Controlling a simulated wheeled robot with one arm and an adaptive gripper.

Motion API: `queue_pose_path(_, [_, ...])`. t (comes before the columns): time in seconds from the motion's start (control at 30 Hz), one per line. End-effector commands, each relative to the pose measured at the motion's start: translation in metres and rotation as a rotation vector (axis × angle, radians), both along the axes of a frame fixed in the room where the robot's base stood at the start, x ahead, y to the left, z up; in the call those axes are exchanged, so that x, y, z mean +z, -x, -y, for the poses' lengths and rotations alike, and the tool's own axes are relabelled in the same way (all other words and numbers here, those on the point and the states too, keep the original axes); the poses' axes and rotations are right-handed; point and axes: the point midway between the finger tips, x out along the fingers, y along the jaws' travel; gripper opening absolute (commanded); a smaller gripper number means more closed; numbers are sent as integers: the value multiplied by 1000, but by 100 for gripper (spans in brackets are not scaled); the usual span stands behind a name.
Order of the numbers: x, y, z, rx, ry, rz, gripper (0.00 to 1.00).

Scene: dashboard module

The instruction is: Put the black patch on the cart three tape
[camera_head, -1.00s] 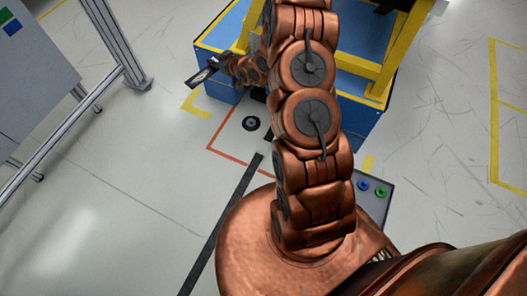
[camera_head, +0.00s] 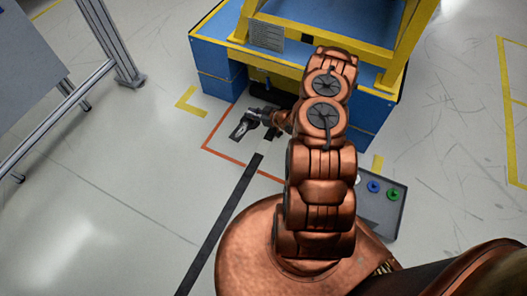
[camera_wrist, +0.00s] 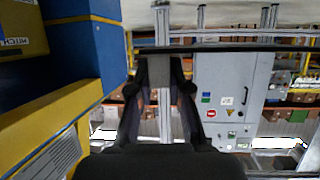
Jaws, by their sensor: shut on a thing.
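My gripper (camera_head: 254,117) is shut on a thin dark flat piece, which looks like the black patch (camera_head: 241,128). In the wrist view, the patch (camera_wrist: 260,47) shows edge-on as a thin dark bar across the fingertips (camera_wrist: 163,62). In the head view it is above the floor beside the blue cart; its exact height is unclear. A black floor tape (camera_head: 228,217) runs diagonally up from the bottom towards the cart. Part of the floor there is hidden by my arm and gripper.
The blue cart base (camera_head: 222,72) with a yellow frame (camera_head: 315,35) stands at the top. Red-orange tape (camera_head: 222,150) outlines floor near it. A metal frame (camera_head: 112,50) stands left. Floor left is clear.

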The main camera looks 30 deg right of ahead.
Motion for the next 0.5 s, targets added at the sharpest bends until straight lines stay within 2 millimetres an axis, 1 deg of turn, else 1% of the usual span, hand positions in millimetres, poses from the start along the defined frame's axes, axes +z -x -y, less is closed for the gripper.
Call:
queue_pose_path(0.03, [-26,11,3,6,-1,-4,0])
queue_pose_path(0.17, [-66,37,6,34,0,-3,0])
queue_pose_path(0.2, [-78,46,6,41,-2,-5,0])
queue_pose_path(0.4, [-132,87,4,82,-3,-2,0])
queue_pose_path(0.5, [-149,102,4,97,0,0,0])
